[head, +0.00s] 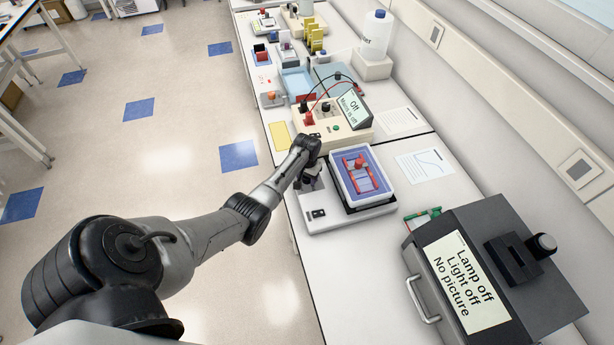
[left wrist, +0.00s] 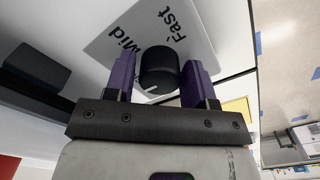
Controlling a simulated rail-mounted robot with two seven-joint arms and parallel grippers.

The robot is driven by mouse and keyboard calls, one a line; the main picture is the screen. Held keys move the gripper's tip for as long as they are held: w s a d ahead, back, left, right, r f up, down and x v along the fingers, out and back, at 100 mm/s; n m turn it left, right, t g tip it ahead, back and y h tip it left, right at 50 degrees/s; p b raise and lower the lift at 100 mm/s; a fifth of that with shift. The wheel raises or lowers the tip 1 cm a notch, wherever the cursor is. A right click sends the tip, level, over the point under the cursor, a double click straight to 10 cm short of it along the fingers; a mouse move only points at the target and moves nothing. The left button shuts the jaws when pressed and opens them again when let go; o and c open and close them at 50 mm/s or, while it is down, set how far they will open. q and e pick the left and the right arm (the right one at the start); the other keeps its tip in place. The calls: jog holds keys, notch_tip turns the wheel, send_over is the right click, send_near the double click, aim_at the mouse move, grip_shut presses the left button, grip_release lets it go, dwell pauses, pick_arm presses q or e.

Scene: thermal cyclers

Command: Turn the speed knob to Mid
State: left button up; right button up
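The black speed knob (left wrist: 158,68) shows in the left wrist view on a pale panel (left wrist: 110,30) marked "Mid" and "Fast". A white mark shows at the knob's lower edge. The purple fingers of my left gripper (left wrist: 158,80) stand on both sides of the knob, very close to it. I cannot tell whether both fingers press on it. In the head view my left gripper (head: 311,182) is at the left side of a white device (head: 345,220) carrying a blue tray with a red frame, and it hides the knob there. My right gripper is not in view.
A power supply (head: 335,128) reading "Off" with red and black leads stands just behind. A dark grey box (head: 500,270) reading "Lamp off" stands at the front right. A paper sheet (head: 425,165) lies right of the device. The bench front left of the box is clear.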

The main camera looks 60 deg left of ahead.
pick_arm(q)
jog(key=c, duration=0.6)
jog(key=shift+r+m+p, duration=0.1)
jog(key=shift+m+p, duration=0.55)
jog(key=shift+m, duration=0.35)
jog(key=m+p, duration=0.1)
jog(key=m, duration=0.1)
jog(key=shift+m, duration=0.3)
jog(key=m, duration=0.4)
jog(key=shift+m+p, duration=0.3)
jog(key=shift+p, duration=0.05)
jog(key=m, duration=0.3)
jog(key=shift+m, duration=0.7)
